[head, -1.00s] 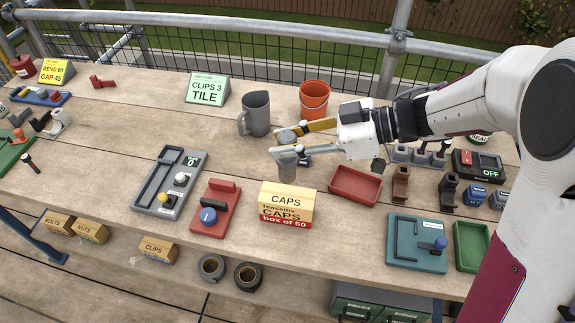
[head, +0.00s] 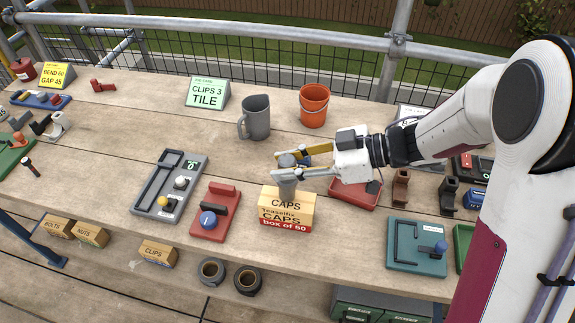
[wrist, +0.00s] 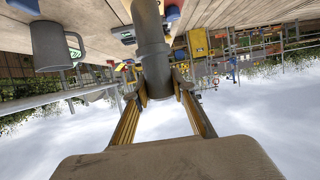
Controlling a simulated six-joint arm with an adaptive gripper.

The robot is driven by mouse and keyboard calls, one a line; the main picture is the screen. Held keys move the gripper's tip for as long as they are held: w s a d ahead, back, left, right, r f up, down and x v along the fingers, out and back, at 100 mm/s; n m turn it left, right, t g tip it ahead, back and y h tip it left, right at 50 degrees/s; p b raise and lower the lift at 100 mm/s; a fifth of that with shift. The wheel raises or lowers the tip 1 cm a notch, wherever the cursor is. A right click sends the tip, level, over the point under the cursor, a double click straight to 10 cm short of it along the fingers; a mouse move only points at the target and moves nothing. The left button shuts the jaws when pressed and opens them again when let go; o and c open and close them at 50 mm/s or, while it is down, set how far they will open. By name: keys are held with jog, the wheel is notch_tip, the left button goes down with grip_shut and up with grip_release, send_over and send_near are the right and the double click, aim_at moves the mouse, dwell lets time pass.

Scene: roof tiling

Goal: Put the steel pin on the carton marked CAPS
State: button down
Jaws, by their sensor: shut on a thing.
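My gripper (head: 283,164) is shut on the grey steel pin (head: 287,186), an upright cylinder with a wider collar near its top. In the wrist view, the pin (wrist: 151,45) stands between the two fingers. The carton marked CAPS (head: 286,222) is tan with a red band, near the front of the bench. The pin's lower end overlaps the back part of the carton's top in the head view. I cannot tell whether it touches the carton or hangs just above it.
A red tray (head: 355,192) lies right of the carton, partly under my gripper. A red fixture with a blue knob (head: 215,212) stands close on the left. A grey jug (head: 256,118) and an orange bucket (head: 314,106) stand behind. The bench's front edge is near.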

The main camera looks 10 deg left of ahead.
jog(key=shift+f, duration=0.35)
jog(key=shift+f, duration=0.15)
jog(key=c, duration=1.7)
grip_release()
jog(key=shift+d+r, duration=0.15)
jog(key=shift+r, duration=0.05)
jog(key=shift+v, duration=5.85)
jog(key=shift+w, duration=0.1)
